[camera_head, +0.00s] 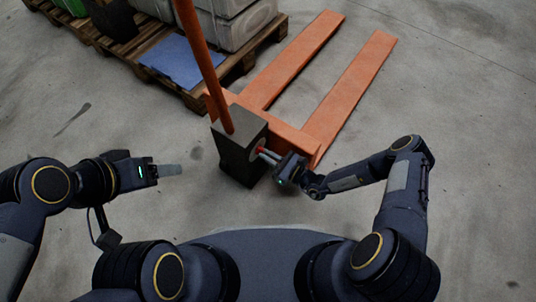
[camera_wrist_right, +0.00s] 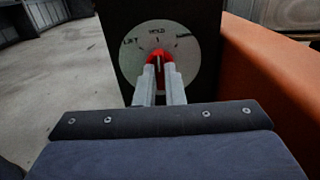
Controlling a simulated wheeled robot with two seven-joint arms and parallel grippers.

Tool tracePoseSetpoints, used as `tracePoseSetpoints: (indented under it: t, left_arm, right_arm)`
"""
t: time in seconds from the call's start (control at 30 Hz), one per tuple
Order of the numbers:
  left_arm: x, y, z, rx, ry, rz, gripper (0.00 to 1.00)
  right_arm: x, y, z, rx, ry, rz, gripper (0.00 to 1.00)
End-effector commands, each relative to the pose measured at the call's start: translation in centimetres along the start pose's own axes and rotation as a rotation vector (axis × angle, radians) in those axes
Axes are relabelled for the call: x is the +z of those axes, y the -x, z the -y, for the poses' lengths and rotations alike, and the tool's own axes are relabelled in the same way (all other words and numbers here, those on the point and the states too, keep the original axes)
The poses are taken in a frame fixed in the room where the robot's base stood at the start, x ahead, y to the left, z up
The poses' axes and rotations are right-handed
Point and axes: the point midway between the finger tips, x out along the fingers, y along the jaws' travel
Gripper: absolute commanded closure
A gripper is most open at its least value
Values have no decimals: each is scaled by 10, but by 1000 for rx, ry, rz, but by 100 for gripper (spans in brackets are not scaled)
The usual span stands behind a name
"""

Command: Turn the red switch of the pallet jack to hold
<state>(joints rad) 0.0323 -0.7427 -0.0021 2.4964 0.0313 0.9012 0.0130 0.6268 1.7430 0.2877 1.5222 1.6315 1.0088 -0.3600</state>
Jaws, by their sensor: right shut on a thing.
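The pallet jack is orange, with a dark box (camera_head: 238,143) at the base of its handle (camera_head: 203,65). In the right wrist view a pale round dial (camera_wrist_right: 128,66) on the box reads LIFT on the left, HOLD at the top and a blurred word on the right. The red switch (camera_wrist_right: 158,54) sits at its centre and looks roughly upright, towards HOLD; the fingers hide its lower part. My right gripper (camera_head: 264,154) is shut on the switch, one finger on each side. My left gripper (camera_head: 179,170) is empty, left of the box and apart from it.
Two orange forks (camera_head: 345,88) stretch away to the upper right. A wooden pallet (camera_head: 191,97) with grey sacks (camera_head: 238,22) and a blue sheet (camera_head: 186,62) stands behind at the left. The concrete floor is clear around the jack's right side.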

Motion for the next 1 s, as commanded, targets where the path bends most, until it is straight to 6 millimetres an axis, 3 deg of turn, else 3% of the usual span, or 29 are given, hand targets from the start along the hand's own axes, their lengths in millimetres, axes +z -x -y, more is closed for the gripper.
tracePoseSetpoints:
  t: [0.3, 0.33, 0.5, 0.8, 1.0]
  left_arm:
    - [0, 0, 0, 0, 0, 0, 38]
    - [0, 0, 0, 0, 0, 0, 38]
    - [0, 0, 0, 0, 0, 0, 38]
    - [0, 1, 0, 0, 0, 0, 38]
    - [-4, 9, -4, 0, 0, 0, 38]
  right_arm:
    - [0, 1, 0, -1, 1, 0, 100]
    - [0, 1, 0, -1, 1, 0, 90]
    - [0, 0, 0, -1, 0, 0, 69]
    - [0, 2, 0, -1, 0, 0, 69]
    - [2, 29, 1, -4, -1, -3, 69]
